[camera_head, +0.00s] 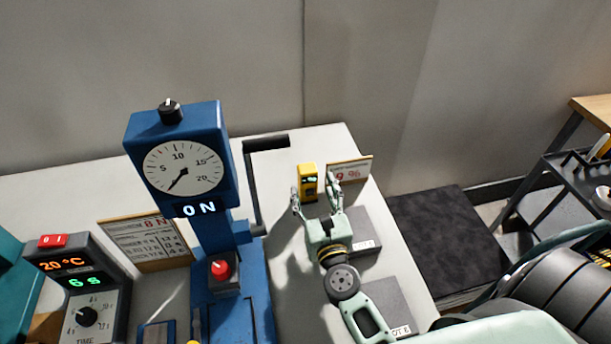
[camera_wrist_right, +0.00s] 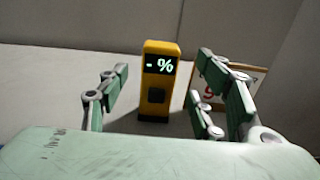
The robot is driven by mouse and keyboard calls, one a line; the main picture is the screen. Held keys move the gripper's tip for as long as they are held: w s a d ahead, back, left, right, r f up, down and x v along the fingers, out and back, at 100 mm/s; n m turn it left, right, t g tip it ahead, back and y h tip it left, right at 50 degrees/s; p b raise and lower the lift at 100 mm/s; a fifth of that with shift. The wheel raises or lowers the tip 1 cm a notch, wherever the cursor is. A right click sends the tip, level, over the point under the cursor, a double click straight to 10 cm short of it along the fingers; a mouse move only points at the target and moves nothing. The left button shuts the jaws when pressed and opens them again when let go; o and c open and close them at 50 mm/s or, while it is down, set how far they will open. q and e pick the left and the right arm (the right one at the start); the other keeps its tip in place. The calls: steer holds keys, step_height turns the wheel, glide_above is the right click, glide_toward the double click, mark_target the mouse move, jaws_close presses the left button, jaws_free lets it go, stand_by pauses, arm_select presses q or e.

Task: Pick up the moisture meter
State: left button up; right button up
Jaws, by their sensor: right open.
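The moisture meter (camera_head: 307,183) is a small yellow upright device standing on the pale table, near its back right part. In the right wrist view the moisture meter (camera_wrist_right: 158,85) shows a dark screen reading "- %" and a dark button below it. My right gripper (camera_head: 318,197) is open, with its fingers pointing toward the meter. In the right wrist view my right gripper (camera_wrist_right: 160,90) has its fingers on either side of the meter, with gaps on both sides. The meter appears to stand beyond the fingertips. My left gripper does not show.
A blue press (camera_head: 215,200) with a dial and a black crank handle (camera_head: 262,145) stands left of the meter. A small sign (camera_head: 350,170) stands close behind my right fingers. Dark grey pads (camera_head: 362,222) lie on the table. A control box (camera_head: 75,285) stands at left.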

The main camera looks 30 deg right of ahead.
mark_target(309, 179)
steer(key=w, duration=0.1)
steer(key=w+p, duration=0.1)
steer(key=w, duration=0.1)
steer(key=shift+w+d+r, duration=0.1)
steer(key=shift+d+r, duration=0.25)
steer(key=shift+r, duration=0.05)
steer(key=x, duration=0.2)
steer(key=shift+w+d+f+p, duration=0.1)
steer(key=shift+w+f+p, duration=0.2)
steer(key=shift+w, duration=0.1)
steer(key=c, duration=1.2)
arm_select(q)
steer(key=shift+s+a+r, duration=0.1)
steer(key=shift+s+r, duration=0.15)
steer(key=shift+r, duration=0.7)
arm_select(e)
steer(key=shift+c, duration=1.2)
